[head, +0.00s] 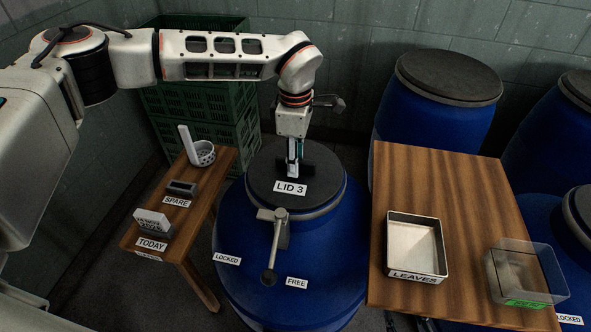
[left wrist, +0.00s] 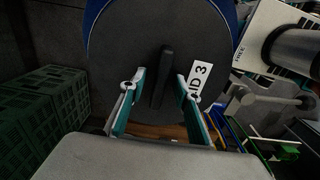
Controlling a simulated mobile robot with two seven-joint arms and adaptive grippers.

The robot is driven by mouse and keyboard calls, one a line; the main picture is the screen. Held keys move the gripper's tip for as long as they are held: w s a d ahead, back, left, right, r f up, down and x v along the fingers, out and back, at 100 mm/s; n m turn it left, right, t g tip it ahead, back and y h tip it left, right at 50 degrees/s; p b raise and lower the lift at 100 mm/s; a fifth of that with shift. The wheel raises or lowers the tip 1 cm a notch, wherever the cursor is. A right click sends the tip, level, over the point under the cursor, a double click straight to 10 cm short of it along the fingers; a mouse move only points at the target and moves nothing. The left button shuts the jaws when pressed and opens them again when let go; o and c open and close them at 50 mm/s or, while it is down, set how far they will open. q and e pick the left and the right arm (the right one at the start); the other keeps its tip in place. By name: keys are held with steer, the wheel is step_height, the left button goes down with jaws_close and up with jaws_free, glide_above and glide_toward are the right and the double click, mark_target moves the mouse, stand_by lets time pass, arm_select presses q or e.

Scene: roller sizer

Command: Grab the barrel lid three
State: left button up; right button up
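The black lid (head: 262,184) labelled "LID 3" lies on the blue barrel (head: 240,285) in the middle of the head view. Its dark bar handle (left wrist: 163,75) stands up in the middle of the lid in the left wrist view. My left gripper (head: 293,165) points down at the lid; it also shows in the left wrist view (left wrist: 158,86). Its fingers are open, apart on either side of the handle. I cannot tell whether they touch it. A metal lever (head: 270,262) on the barrel hangs between the "LOCKED" and "FREE" labels, nearer "FREE". My right gripper is out of view.
A narrow wooden bench (head: 205,209) with a white cup and card holders stands left. A wooden table (head: 465,190) with a metal tray (head: 445,262) and a clear bin (head: 548,262) stands right. Green crates (head: 160,105) and other blue barrels (head: 425,128) stand behind.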

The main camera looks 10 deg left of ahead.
arm_select(q)
steer(key=shift+f, duration=0.2)
steer(key=shift+f, duration=0.15)
steer(key=shift+c, duration=0.4)
jaws_close()
